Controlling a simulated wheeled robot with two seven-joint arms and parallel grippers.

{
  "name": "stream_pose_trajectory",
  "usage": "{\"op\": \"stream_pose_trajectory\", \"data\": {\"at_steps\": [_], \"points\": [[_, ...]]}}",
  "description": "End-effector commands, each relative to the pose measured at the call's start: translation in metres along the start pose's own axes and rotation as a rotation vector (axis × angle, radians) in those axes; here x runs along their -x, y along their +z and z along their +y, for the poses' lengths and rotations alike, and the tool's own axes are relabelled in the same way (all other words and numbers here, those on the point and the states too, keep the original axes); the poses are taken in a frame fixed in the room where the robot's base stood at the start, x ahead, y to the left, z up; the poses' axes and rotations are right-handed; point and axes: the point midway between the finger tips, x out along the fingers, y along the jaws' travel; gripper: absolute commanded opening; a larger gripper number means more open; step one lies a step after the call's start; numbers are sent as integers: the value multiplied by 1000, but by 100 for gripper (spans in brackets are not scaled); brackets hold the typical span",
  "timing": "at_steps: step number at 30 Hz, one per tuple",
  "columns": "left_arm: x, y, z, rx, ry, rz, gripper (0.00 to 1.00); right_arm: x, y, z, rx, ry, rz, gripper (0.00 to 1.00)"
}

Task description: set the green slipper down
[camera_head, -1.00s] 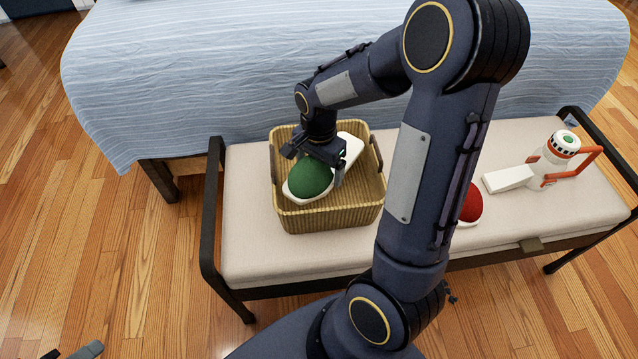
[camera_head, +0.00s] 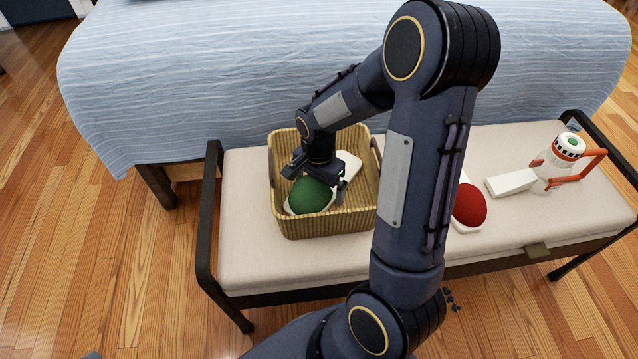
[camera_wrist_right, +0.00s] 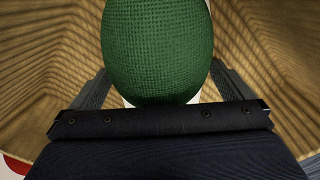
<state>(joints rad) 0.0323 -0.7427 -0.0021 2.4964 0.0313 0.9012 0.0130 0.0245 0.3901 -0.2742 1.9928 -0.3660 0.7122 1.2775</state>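The green slipper (camera_head: 311,197), with a green toe cover and white sole, is inside the wicker basket (camera_head: 330,226). Its heel end points to the back right; the front rim hides part of its toe-end sole. My right gripper (camera_head: 318,184) reaches down into the basket with a finger on each side of the slipper and appears shut on it. The right wrist view shows the green toe cover (camera_wrist_right: 158,50) between the fingers. Whether the sole touches the basket floor is hidden. My left gripper is not clearly in view.
The basket stands on a cream bench (camera_head: 245,235) with dark armrests. Right of my arm lie a red slipper (camera_head: 469,206) and a white-and-orange object (camera_head: 548,175) with a handle. A bed (camera_head: 200,90) stands behind. The bench's left end is clear.

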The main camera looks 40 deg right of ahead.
Motion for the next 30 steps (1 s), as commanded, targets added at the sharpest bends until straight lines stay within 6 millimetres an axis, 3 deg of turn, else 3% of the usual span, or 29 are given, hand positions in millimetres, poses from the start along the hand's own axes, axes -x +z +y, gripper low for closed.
{"op": "stream_pose_trajectory", "data": {"at_steps": [8,21,30], "points": [[4,-2,2,0,0,0,36,8,0,0,0,-1,1,100],[35,-18,16,0,0,0,36,96,0,-1,1,-4,2,100],[43,-22,20,0,0,0,36,127,2,2,14,-12,-6,100]]}}
